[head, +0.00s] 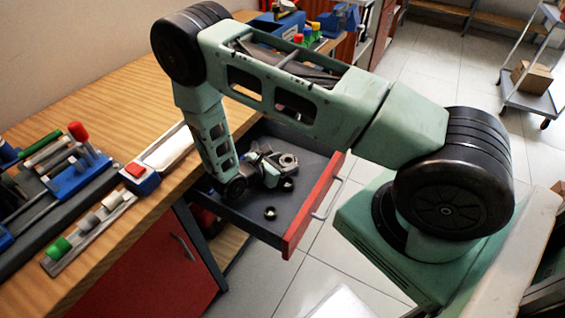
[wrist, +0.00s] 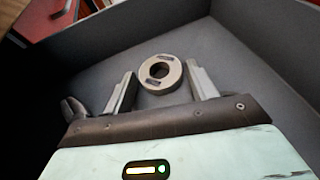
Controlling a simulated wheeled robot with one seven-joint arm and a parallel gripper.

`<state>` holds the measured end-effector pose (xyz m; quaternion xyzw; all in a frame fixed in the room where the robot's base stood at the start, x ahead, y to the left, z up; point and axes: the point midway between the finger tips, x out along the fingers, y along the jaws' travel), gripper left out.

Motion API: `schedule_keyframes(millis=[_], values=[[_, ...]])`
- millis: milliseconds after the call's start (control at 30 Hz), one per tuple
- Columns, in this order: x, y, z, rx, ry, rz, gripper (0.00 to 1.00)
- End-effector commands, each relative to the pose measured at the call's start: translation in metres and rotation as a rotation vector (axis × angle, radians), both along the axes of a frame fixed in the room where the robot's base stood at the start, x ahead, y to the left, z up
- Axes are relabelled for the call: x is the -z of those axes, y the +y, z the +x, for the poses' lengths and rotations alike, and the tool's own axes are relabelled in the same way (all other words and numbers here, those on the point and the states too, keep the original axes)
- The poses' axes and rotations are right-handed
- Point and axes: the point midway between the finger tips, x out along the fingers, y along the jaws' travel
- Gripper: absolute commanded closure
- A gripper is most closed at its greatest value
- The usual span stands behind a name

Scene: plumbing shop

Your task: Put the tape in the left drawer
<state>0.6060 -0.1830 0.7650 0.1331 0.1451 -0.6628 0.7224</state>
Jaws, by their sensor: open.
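A grey ring, which looks like the tape roll (wrist: 147,84), lies on the floor of an open drawer. My gripper (wrist: 160,70) is open, with one finger on each side of the ring. I cannot tell whether either finger touches it. In the head view my gripper (head: 272,170) is low inside the open drawer (head: 291,222), which has a red front and a grey inside. The grey ring (head: 289,161) shows there beside the fingers, partly covered. I cannot tell from these views whether this is the left drawer.
A small dark ring (head: 270,213) lies near the drawer's front. A dark tool (wrist: 72,108) lies left of my gripper. The wooden bench (head: 110,110) above holds tools and a red-topped blue box (head: 139,178). A red cabinet door (head: 150,265) is closed. A cart (head: 528,100) stands far right.

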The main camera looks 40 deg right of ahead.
Motion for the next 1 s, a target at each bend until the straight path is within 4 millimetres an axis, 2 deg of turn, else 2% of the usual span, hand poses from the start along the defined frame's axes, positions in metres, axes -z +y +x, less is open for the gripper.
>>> schedule_keyframes(millis=[167, 500, 600, 867, 1000], values=[[-0.007, 0.015, 0.0, -0.003, -0.002, 0.002, 0.43], [-0.033, 0.08, -0.006, -0.004, -0.003, 0.001, 0.43], [-0.04, 0.094, -0.007, -0.002, -0.002, 0.001, 0.43], [-0.052, 0.112, -0.011, 0.012, -0.004, 0.015, 0.43], [-0.072, 0.123, -0.023, 0.085, -0.027, 0.096, 0.43]])
